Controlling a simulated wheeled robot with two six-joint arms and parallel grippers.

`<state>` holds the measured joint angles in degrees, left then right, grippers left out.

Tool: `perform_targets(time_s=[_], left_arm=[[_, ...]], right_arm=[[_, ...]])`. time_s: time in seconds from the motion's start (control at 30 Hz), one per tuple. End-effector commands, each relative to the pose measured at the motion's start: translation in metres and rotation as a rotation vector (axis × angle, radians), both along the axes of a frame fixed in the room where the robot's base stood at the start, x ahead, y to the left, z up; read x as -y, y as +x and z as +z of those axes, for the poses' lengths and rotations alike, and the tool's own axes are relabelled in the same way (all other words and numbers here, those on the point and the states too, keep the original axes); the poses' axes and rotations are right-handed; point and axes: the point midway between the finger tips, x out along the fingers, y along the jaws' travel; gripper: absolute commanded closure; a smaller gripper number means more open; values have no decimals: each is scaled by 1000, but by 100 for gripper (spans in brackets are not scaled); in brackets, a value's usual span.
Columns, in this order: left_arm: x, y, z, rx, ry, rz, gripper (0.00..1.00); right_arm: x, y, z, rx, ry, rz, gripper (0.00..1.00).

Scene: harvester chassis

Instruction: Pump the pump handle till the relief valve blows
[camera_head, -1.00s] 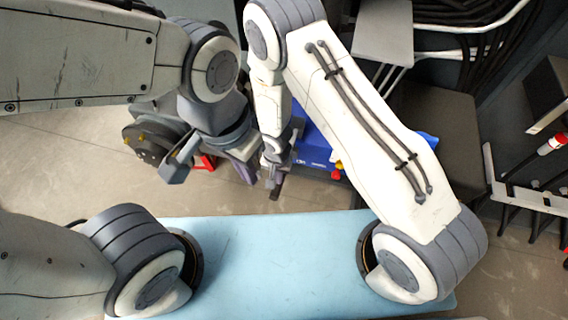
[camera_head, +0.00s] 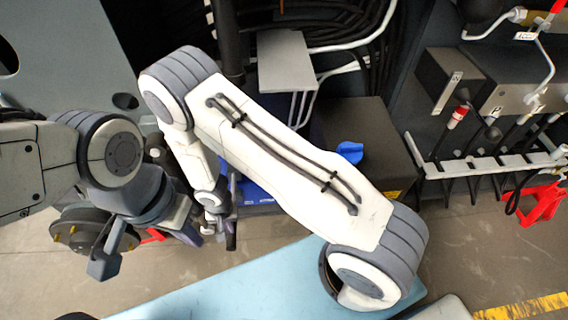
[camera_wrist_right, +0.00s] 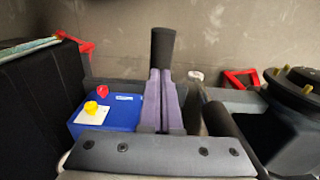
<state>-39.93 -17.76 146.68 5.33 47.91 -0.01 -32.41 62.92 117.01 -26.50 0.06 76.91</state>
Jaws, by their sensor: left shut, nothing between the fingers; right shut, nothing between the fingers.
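My right gripper (camera_wrist_right: 160,105) is shut, its purple fingers pressed together in the right wrist view. A black cylindrical grip (camera_wrist_right: 162,48), which looks like the pump handle, stands upright just beyond the fingertips. I cannot tell if they touch. In the head view my right gripper (camera_head: 229,215) hangs at the end of the white arm, near a dark bar end (camera_head: 231,241). My left gripper (camera_head: 192,236) is shut, pointing down close to its left. The relief valve cannot be clearly identified.
A blue box (camera_wrist_right: 120,113) with red and yellow knobs stands beside the right gripper. A disc-like hub (camera_head: 88,238) is at left. A white rack with levers (camera_head: 490,165) and a red stand (camera_head: 541,203) are at right. A light-blue surface (camera_head: 190,295) lies in front.

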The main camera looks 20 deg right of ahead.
Motion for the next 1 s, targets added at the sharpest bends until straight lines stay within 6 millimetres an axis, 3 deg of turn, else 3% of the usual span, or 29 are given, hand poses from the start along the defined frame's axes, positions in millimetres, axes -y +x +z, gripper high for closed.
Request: perform_targets(time_s=[0.23,1.0], left_arm=[[0,0,-5,0,0,0,100],[0,0,-56,0,0,0,100]], right_arm=[[0,0,-5,0,0,-1,100],[2,7,-65,3,2,-3,100]])
